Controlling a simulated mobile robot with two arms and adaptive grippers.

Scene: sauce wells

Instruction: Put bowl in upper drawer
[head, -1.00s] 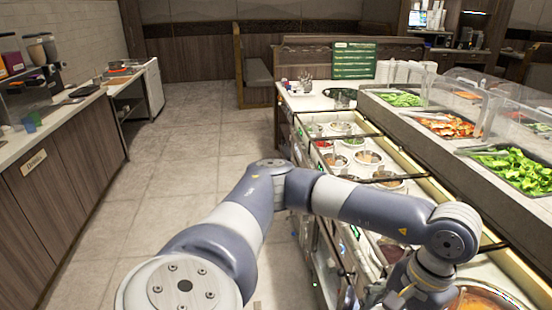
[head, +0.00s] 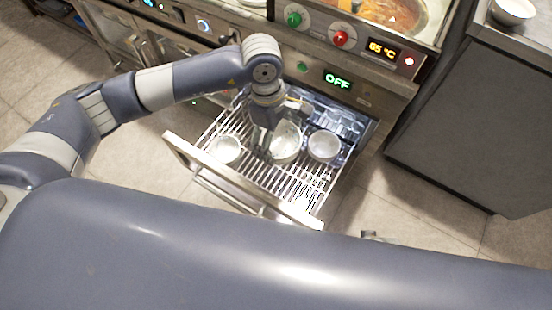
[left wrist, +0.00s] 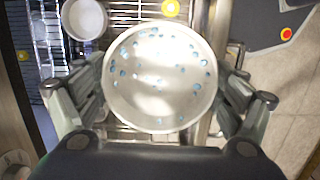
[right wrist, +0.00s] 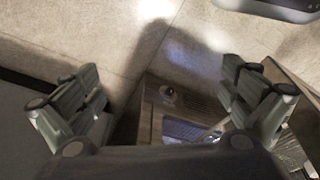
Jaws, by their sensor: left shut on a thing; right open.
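The open drawer (head: 188,153) is pulled out under the counter and has a wire rack inside. My left gripper (head: 262,138) points down into it and is shut on a white bowl (head: 287,142), low over the rack. In the left wrist view this bowl (left wrist: 158,75) sits between the fingers and shows blue spots inside. Whether it touches the rack, I cannot tell. A second bowl (head: 324,146) stands to its right and a third bowl (head: 226,149) to its left, both in the drawer. My right gripper (right wrist: 165,95) is open and empty above the floor.
Above the drawer is a panel with a green knob (head: 294,17), a red knob (head: 340,38) and a display reading OFF. Another bowl (head: 513,10) stands on the counter at upper right. A grey cabinet (head: 460,125) stands right of the drawer. Tiled floor (head: 400,215) is clear between them.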

